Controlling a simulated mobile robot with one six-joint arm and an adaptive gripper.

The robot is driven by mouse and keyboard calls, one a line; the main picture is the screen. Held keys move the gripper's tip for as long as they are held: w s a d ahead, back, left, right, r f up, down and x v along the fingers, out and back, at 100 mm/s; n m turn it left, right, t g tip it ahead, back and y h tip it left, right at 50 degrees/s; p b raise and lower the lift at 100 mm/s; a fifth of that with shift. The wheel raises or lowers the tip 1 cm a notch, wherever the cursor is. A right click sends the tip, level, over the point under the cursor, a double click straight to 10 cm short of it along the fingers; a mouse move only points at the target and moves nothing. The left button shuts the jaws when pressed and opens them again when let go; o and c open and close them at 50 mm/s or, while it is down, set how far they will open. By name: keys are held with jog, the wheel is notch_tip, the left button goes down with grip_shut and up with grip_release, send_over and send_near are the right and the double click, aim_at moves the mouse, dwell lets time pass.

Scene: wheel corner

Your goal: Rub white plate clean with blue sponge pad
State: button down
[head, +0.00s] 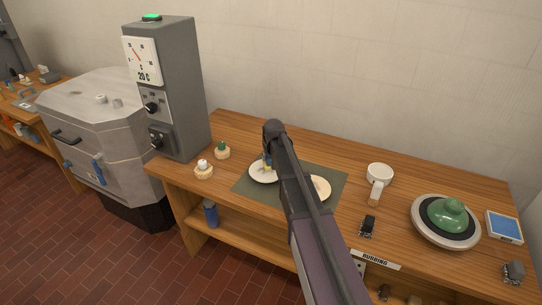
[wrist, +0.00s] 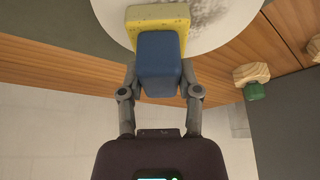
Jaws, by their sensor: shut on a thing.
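My gripper (wrist: 160,75) is shut on the blue sponge pad (wrist: 160,50), a blue block with a yellow spongy face (wrist: 158,20). In the wrist view the yellow face is over the white plate (wrist: 112,27), overlapping its surface; I cannot tell whether it touches. A grey smudge (wrist: 208,14) marks the plate beside the sponge. In the head view the white plate (head: 258,177) lies on a dark green mat (head: 328,171), with a bit of yellow sponge showing on it. My arm hides most of the gripper there. A second, cream plate (head: 320,188) lies on the mat's right.
Two small round wooden items, one with a green top (head: 222,152) and one with a white top (head: 203,170), stand left of the mat. A grey control column (head: 180,90) stands at left.

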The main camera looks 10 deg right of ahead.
aim_at(266, 165)
jog(key=shift+s+a, duration=0.85)
jog(key=shift+s, duration=0.25)
jog(key=shift+s+a+f, duration=0.1)
jog(key=shift+s+a, duration=1.2)
jog(key=shift+s, duration=0.1)
notch_tip(266, 165, up, 6)
jog(key=p, duration=0.6)
jog(key=shift+r, duration=0.2)
jog(key=shift+r+p, duration=1.45)
jog(key=shift+p, duration=0.1)
jog(key=shift+a, duration=0.65)
